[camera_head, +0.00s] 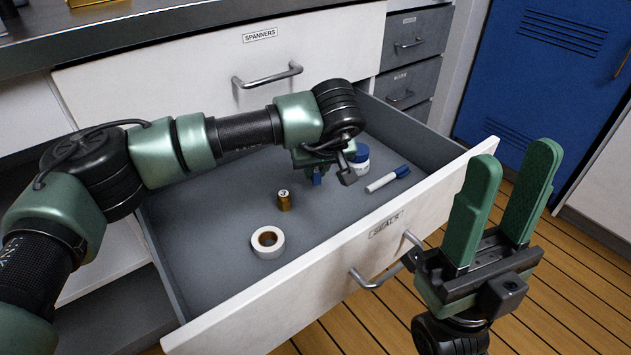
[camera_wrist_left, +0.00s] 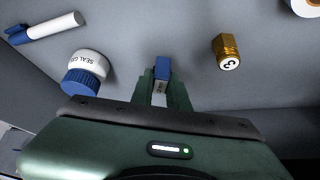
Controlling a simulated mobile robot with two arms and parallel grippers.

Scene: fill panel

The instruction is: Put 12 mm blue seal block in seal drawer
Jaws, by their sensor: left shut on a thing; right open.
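The blue seal block (camera_head: 317,178) is between the fingers of my left gripper (camera_head: 316,170), low inside the open seal drawer (camera_head: 215,215). In the left wrist view the block (camera_wrist_left: 162,66) shows its blue end past the fingertips (camera_wrist_left: 155,85); the gripper is shut on it. I cannot tell whether the block touches the drawer floor. The drawer front carries a label reading SEALS (camera_head: 385,225). My right gripper (camera_head: 522,160) is open and empty, with its fingers upright, in front of the drawer at the right.
In the drawer lie a brass fitting (camera_head: 284,201), a white tape roll (camera_head: 268,242), a seal-grease jar (camera_head: 359,160) with a blue lid, and a blue-capped marker (camera_head: 387,179). The shut spanners drawer (camera_head: 215,75) is behind. A blue locker (camera_head: 535,70) stands at the right.

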